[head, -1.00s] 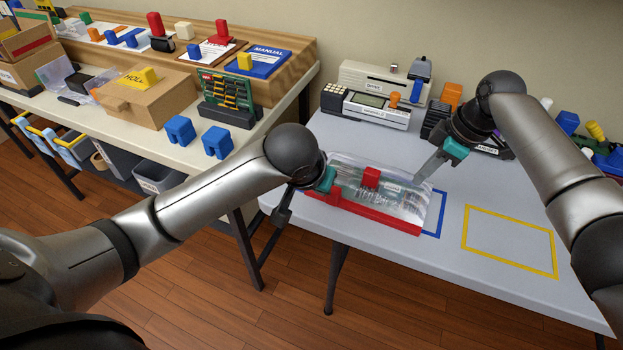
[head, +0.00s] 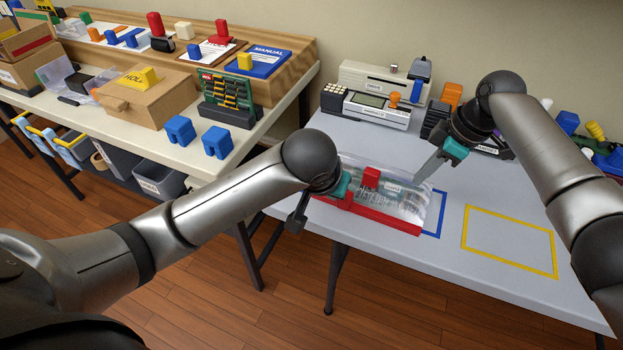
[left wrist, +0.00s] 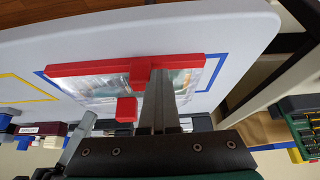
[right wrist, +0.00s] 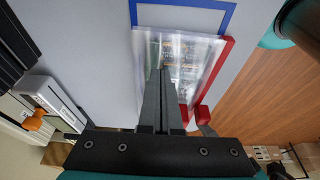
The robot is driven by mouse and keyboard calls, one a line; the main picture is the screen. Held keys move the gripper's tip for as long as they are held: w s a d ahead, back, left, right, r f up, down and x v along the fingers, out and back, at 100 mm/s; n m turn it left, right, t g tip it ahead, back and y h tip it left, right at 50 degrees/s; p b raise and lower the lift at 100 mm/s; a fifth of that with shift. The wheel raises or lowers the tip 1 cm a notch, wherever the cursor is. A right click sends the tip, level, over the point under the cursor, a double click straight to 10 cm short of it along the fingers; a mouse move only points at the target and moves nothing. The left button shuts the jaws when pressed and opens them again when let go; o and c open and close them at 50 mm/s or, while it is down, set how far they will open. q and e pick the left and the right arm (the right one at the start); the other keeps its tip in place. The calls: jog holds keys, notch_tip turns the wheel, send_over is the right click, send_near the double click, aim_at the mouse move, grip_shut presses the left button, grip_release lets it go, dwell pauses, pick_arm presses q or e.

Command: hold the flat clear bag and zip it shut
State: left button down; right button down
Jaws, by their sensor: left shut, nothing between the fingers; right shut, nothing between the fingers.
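The flat clear bag (head: 410,200) lies on the table with a red bar (head: 390,219) along its near edge. A red slider (left wrist: 140,72) sits on that bar in the left wrist view. A red block (head: 371,177) stands on the bag. My left gripper (head: 350,197) is shut and empty, its fingertips (left wrist: 160,72) close beside the slider; I cannot tell if they touch. My right gripper (head: 418,177) is shut and empty above the bag's far right part. Its fingertips (right wrist: 160,72) show over the bag in the right wrist view. My left arm hides the bag's left end.
A blue outline (head: 438,215) surrounds the bag's place. A yellow outline (head: 510,240) to the right is empty. Printer-like devices (head: 370,107) stand at the back. A side table at left holds a cardboard box (head: 150,100) and blue blocks (head: 216,142).

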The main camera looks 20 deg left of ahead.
aim_at(350, 201)
pick_arm(q)
jog(key=shift+d, duration=0.45)
pick_arm(e)
jog(key=shift+s+d+f, duration=0.1)
jog(key=shift+s+f, duration=0.05)
jog(key=shift+f, duration=0.2)
pick_arm(q)
jog(key=shift+s+d, duration=0.1)
jog(key=shift+d, duration=2.8)
jog(key=shift+a, duration=0.6)
notch_tip(350, 201, up, 7)
pick_arm(e)
jog(key=shift+r, duration=0.1)
